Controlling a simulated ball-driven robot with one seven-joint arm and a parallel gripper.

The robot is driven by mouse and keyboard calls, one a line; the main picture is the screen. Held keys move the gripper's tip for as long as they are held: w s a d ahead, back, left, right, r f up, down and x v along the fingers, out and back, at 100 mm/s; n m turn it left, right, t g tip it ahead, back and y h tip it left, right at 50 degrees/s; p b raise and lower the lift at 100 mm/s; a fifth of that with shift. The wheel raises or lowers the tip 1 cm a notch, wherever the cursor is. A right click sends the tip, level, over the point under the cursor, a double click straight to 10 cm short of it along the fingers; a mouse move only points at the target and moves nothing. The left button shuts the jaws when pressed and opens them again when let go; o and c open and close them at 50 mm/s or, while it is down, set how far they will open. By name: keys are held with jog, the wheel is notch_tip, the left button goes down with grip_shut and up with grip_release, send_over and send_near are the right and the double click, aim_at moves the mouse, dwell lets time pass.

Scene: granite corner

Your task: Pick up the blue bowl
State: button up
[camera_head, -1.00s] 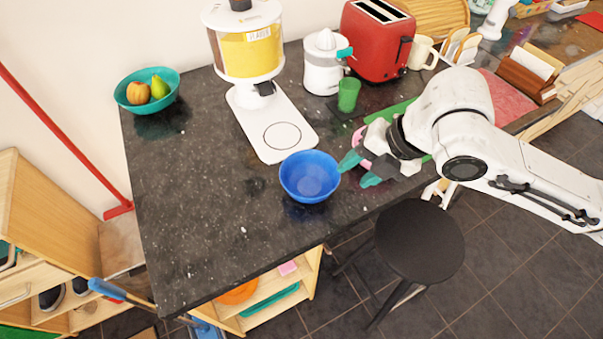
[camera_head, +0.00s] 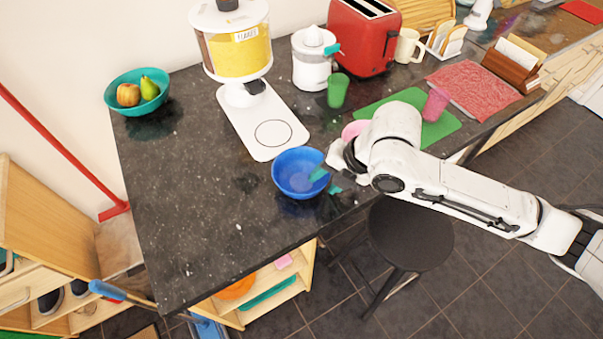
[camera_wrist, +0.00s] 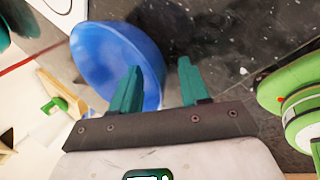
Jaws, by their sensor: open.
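The blue bowl (camera_head: 296,178) stands upright and empty on the dark granite counter in the head view. My gripper (camera_head: 327,181) is open at the bowl's right side. One teal finger reaches over the bowl's right rim and the other is outside it, lower right. In the wrist view the blue bowl (camera_wrist: 110,55) shows at the upper left, with one finger of my gripper (camera_wrist: 160,82) overlapping it and the other beyond its right wall. The rim section lies between the fingers. I cannot tell whether either finger touches it.
A white dispenser base (camera_head: 262,125) stands just behind the bowl. A teal fruit bowl (camera_head: 120,107) is at the far left. A green cup (camera_head: 338,90), a green board (camera_head: 440,130) and a pink cup (camera_head: 435,104) are at right. A black stool (camera_head: 410,235) stands in front. The counter left of the bowl is clear.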

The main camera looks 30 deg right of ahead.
grip_shut()
jog(key=shift+r, duration=0.2)
dwell(0.5)
